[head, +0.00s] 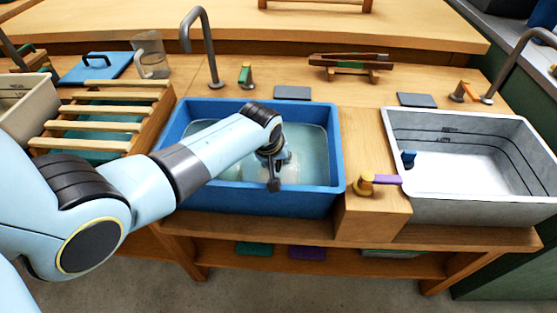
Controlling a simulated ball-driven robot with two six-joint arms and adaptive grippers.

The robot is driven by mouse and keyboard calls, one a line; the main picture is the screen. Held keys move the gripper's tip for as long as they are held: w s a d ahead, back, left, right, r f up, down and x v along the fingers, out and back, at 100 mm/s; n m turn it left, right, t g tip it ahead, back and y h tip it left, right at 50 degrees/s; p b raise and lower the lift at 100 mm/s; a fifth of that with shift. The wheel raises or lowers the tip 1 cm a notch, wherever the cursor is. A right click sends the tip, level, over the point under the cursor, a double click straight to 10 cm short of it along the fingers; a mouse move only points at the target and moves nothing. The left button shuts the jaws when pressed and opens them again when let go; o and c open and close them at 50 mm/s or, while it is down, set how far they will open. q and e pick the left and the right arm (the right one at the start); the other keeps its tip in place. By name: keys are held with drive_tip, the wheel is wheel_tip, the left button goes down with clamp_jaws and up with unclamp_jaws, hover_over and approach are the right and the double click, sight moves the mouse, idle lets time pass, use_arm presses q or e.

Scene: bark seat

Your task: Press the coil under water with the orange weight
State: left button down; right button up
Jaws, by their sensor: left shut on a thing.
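My left gripper (273,182) reaches down into the blue basin (338,187) from above. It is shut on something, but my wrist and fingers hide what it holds. The basin holds pale, clear water (310,145). A whitish shape shows around the gripper in the water, too unclear to name. I cannot make out the coil or the orange weight. My right gripper is not in view.
A grey basin (470,211) stands at the right, with a wooden block between the basins bearing a yellow knob with a purple bar (385,180). A curved tap (206,45) rises behind the blue basin. A slatted wooden rack (98,126) and glass jug (150,55) stand left.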

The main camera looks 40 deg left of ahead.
use_arm(q)
drive_tip(key=c, duration=0.8)
unclamp_jaws()
wheel_tip(320, 180, up, 7)
drive_tip(key=p, duration=0.7)
drive_tip(key=shift+f, duration=0.15)
wheel_tip(320, 180, up, 10)
drive_tip(key=p, duration=1)
drive_tip(key=shift+p, duration=0.35)
